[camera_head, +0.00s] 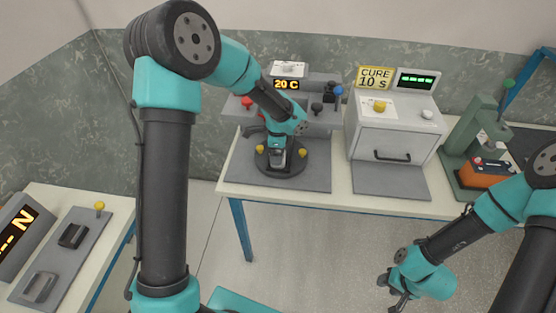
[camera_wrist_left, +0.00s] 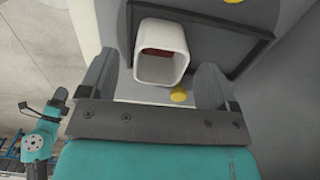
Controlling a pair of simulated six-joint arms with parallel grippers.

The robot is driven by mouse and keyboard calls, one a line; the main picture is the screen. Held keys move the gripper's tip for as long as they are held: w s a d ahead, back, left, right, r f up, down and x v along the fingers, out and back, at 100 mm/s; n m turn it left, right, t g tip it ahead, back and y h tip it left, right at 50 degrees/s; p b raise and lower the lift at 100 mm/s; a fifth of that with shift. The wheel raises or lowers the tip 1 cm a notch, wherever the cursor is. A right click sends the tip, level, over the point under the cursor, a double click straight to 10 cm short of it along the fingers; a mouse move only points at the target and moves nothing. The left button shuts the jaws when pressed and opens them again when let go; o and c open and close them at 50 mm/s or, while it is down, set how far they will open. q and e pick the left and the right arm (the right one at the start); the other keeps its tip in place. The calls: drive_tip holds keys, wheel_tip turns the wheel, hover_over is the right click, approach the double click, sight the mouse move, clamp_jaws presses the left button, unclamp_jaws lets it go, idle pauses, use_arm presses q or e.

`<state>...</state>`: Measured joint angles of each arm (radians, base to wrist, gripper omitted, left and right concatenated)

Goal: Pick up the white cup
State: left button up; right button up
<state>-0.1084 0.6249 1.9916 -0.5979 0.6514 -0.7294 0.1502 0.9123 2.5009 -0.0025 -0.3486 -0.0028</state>
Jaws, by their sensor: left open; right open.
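The white cup (camera_wrist_left: 178,66), a squarish cup with something dark red inside, shows in the left wrist view. It lies between and slightly beyond the fingertips of my left gripper (camera_wrist_left: 157,62), with gaps showing on both sides. The left gripper is open. In the head view my left gripper (camera_head: 278,154) reaches down over a dark round base on the back bench, and I cannot make out the cup there. My right gripper (camera_head: 394,291) is open and empty, low at the right above the floor, away from the bench.
The dark round base (camera_head: 284,170) has yellow knobs. A grey box marked CURE 10 S (camera_head: 385,135) stands to its right, then a green press (camera_head: 475,137). A second bench with a display panel (camera_head: 22,235) is at the left. Open floor lies in front.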

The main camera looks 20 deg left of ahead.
use_arm(q)
drive_tip(key=shift+f, duration=1.55)
drive_tip(key=shift+c, duration=0.2)
drive_tip(key=c, duration=1)
drive_tip(key=shift+o, duration=0.2)
drive_tip(key=shift+r, duration=0.15)
drive_tip(key=shift+r, duration=1.3)
drive_tip(key=s+d+r, duration=0.1)
drive_tip(key=s+d, duration=0.2)
drive_tip(key=s, duration=0.4)
drive_tip(key=s+d+r, duration=0.1)
drive_tip(key=s+d, duration=0.2)
drive_tip(key=s, duration=0.5)
drive_tip(key=shift+r, duration=0.1)
